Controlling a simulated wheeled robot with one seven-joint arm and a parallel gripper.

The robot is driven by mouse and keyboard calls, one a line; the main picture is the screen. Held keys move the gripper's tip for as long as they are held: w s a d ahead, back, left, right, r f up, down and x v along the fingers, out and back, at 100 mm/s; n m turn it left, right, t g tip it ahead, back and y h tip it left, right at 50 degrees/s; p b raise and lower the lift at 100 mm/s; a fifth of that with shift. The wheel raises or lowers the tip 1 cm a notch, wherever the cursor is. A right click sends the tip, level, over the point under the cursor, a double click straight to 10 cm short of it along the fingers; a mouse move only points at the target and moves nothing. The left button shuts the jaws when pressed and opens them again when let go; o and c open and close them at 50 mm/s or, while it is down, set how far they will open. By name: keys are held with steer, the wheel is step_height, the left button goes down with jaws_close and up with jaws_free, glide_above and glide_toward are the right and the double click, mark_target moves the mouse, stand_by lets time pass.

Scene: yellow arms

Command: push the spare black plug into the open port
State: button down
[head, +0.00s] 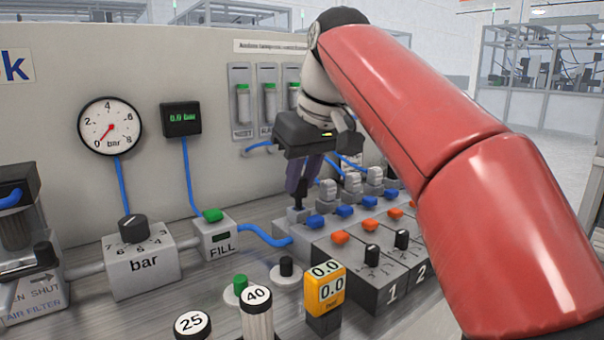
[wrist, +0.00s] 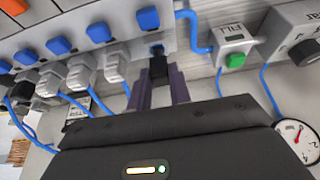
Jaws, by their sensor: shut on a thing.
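My gripper (head: 298,190) points down over the left end of the grey valve block (head: 303,238). It is shut on a black plug (head: 298,197), which is upright between the purple fingers. The plug's lower end is at the small grey port fitting (head: 297,214).
Grey fittings with blue hoses (head: 328,190) stand right of the port. Blue (head: 345,211) and orange buttons (head: 340,237) line the block. The FILL box (head: 216,240) and pressure gauge (head: 110,126) are to the left. A black-topped piece (head: 286,266) stands in front on the bench.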

steer(key=shift+f+b, duration=0.65)
steer(key=shift+f, duration=0.35)
steer(key=c, duration=1.2)
jaws_free()
steer(key=shift+r, duration=0.1)
step_height(320, 180, up, 4)
steer(key=p, duration=0.4)
steer(key=shift+r+b, duration=0.15)
steer(key=shift+b, duration=0.25)
step_height(320, 180, up, 3)
steer(key=shift+w+r, duration=0.1)
steer(key=shift+r, duration=0.65)
